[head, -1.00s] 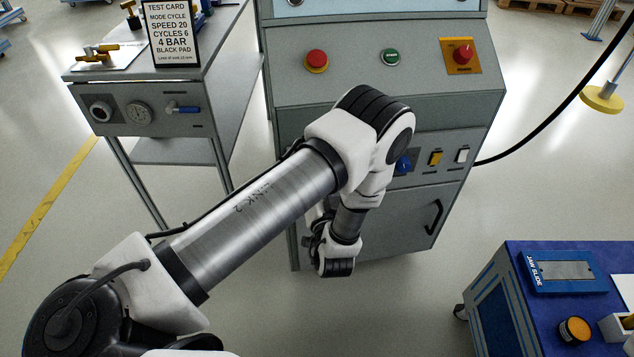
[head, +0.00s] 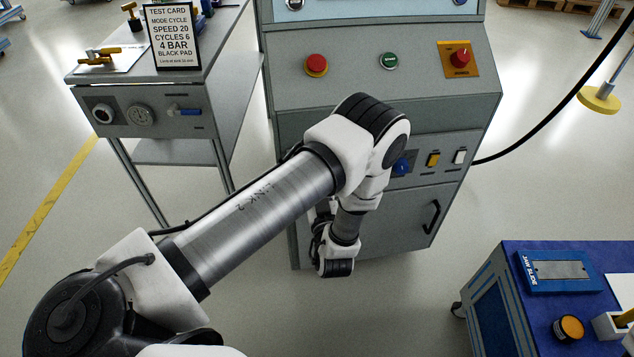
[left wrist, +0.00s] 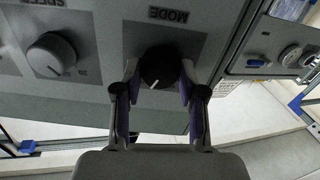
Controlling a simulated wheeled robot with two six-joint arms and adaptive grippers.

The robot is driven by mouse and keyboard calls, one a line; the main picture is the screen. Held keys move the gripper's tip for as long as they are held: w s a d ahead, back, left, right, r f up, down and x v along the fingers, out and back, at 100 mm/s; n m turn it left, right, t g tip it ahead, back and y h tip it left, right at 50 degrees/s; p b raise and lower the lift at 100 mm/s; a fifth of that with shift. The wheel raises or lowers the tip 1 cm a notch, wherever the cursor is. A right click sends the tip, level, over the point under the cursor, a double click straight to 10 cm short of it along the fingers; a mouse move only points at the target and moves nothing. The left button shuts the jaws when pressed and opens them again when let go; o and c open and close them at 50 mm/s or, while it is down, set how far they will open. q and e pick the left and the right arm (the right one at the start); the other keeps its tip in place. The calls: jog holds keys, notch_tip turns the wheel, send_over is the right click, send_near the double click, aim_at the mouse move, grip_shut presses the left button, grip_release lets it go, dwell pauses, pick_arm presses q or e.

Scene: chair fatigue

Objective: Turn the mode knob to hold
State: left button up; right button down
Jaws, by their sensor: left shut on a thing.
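The mode knob (left wrist: 160,68) is a round black knob with a white pointer line, on a dark grey plate lettered MODE, which appears upside down in the left wrist view. The pointer line slants toward the lower left of that picture. My left gripper (left wrist: 158,82) is shut on the knob, one finger on each side. In the head view my left arm (head: 250,215) hides the knob and the gripper. The hold mark cannot be seen. My right gripper is in neither view.
A speed knob (left wrist: 52,55) sits beside the mode plate. The grey cabinet (head: 285,90) carries a red button (head: 316,65), a green button (head: 389,61) and a red knob on yellow (head: 460,58). A side table with a test card (head: 172,38) stands left. A blue bench (head: 510,262) stands lower right.

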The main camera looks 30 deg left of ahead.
pick_arm(q)
jog(key=shift+n, duration=0.4)
jog(key=o, duration=1.1)
jog(key=shift+o, duration=0.2)
jog(key=v, duration=0.7)
jog(key=shift+s+d, duration=0.15)
jog(key=shift+s, duration=0.05)
jog(key=shift+r, duration=0.1)
